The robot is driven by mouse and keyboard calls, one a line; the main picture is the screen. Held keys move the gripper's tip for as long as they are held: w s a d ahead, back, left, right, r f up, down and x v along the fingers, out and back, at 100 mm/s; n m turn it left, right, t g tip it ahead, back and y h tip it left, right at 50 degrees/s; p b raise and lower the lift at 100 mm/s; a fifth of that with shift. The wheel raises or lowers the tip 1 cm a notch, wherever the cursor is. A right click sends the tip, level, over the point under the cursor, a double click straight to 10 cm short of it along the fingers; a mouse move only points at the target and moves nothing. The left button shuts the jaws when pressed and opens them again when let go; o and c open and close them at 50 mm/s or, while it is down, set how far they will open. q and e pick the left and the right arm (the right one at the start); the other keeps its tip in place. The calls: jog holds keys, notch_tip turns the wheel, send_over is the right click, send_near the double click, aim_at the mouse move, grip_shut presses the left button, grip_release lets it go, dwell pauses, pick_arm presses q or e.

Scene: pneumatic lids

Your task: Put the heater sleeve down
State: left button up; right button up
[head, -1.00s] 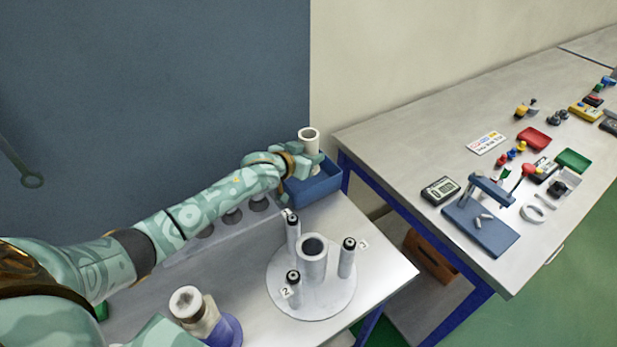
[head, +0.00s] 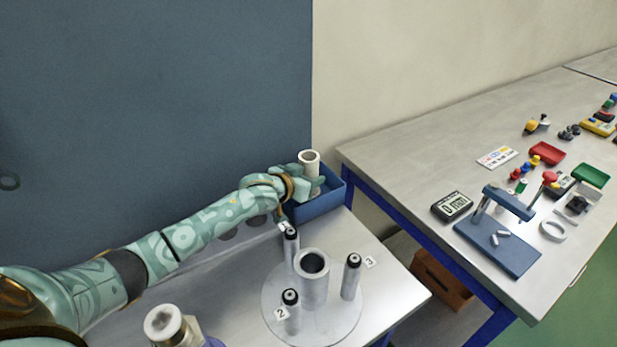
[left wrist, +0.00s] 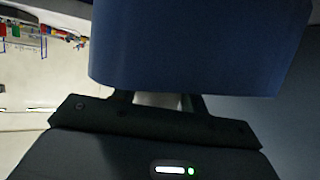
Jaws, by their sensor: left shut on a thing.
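The heater sleeve appears to be the pale upright hollow cylinder (head: 309,162) at the far end of the near table. My left gripper (head: 311,188) is shut on it, with fingers around its lower part. It stands at the blue open box (head: 322,206), over or inside it; its lower end is hidden by the fingers and the box, so I cannot tell whether it touches the bottom. In the left wrist view a large blue surface (left wrist: 195,45) fills the middle, and a small pale patch (left wrist: 158,100) shows between the fingers. My right gripper is not in view.
A round pale plate (head: 335,328) carries a grey hollow tube (head: 312,285) and three dark-topped posts around it. A pale-topped object (head: 163,322) stands at the bottom left. A second bench (head: 400,150) at the right holds a blue press (head: 497,246) and several small items.

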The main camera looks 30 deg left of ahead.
pick_arm(q)
jog(key=shift+f, duration=0.5)
jog(key=o, duration=1)
jog(key=shift+r, duration=0.35)
jog(key=p+v, duration=0.4)
jog(key=v, duration=0.8)
jog(key=shift+r, duration=0.2)
